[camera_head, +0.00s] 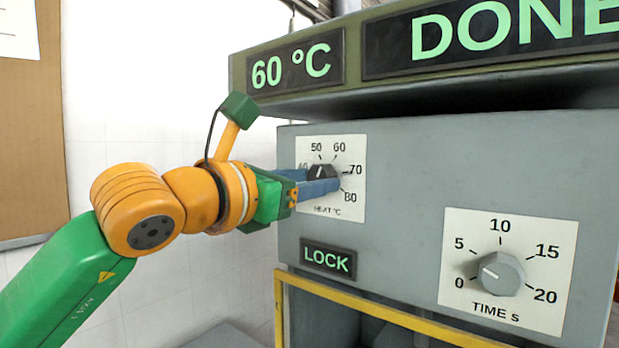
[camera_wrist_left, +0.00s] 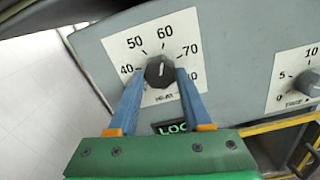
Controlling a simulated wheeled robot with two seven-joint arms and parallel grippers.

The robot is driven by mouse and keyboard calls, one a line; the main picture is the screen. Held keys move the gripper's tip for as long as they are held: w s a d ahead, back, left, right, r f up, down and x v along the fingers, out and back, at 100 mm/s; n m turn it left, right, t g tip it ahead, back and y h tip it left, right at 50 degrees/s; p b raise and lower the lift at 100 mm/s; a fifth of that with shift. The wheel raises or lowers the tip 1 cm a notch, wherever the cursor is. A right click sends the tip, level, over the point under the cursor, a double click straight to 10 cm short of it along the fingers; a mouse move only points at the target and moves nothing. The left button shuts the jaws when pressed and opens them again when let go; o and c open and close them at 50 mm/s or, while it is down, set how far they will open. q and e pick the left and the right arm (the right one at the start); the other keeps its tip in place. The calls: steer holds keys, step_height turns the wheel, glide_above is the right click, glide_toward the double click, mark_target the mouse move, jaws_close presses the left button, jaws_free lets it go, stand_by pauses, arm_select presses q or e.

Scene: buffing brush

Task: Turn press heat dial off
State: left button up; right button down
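The heat dial (camera_head: 323,171) is a black knob with a white pointer line on a white scale plate marked up to 80. It also shows in the left wrist view (camera_wrist_left: 159,71). In the wrist view a small gap shows beside the left finger; the right finger is very close to the knob, and contact there is unclear. The front finger hides part of the dial in the head view. My right gripper is out of view.
A display (camera_head: 293,70) reads 60 °C and another (camera_head: 490,32) reads DONE. Below the heat dial is a LOCK sign (camera_head: 328,260). A grey time dial (camera_head: 500,273) sits to the right, near 0. A yellow bar (camera_head: 375,313) runs below. The upper housing overhangs the panel.

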arm_select(q)
jaws_close()
